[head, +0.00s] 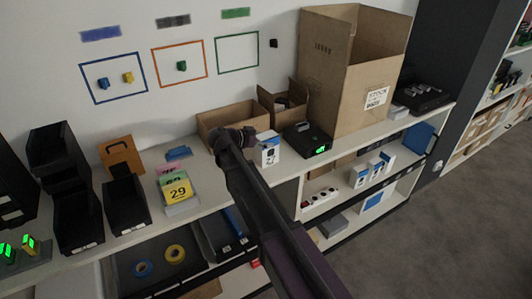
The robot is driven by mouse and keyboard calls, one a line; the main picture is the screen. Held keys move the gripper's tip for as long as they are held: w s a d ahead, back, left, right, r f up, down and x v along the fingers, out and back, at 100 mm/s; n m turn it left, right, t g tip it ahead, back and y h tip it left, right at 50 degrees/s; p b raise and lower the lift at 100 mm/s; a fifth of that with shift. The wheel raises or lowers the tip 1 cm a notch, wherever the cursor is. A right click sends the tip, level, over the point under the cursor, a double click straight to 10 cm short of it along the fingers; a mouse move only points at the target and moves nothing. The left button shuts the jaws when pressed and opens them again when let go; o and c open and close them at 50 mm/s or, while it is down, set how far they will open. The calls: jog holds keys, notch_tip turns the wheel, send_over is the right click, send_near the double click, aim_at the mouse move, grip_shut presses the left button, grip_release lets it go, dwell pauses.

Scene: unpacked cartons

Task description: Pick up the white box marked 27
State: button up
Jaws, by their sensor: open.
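A small white box with blue parts (267,153) stands upright on the counter, in front of open brown cartons. A dark mark shows on its face, but it is too small to read as 27. My gripper (249,137) is just left of this box, at about the height of its top in the picture. It looks open and empty, with a narrow gap to the box; whether it touches cannot be told. My dark arm hides the counter below and left of the box. Similar white and blue boxes (359,177) stand on the shelf below, their marks unreadable.
A black device with a green display (308,140) stands close right of the box. A tall carton (345,75) rises behind it. A low open carton (225,120) is behind my gripper. Black bins (125,203) and a yellow card marked 29 (177,192) stand left.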

jog(key=shift+w+d+f, duration=0.2)
jog(key=shift+w+d, duration=0.1)
jog(key=shift+d, duration=0.1)
jog(key=c, duration=1.2)
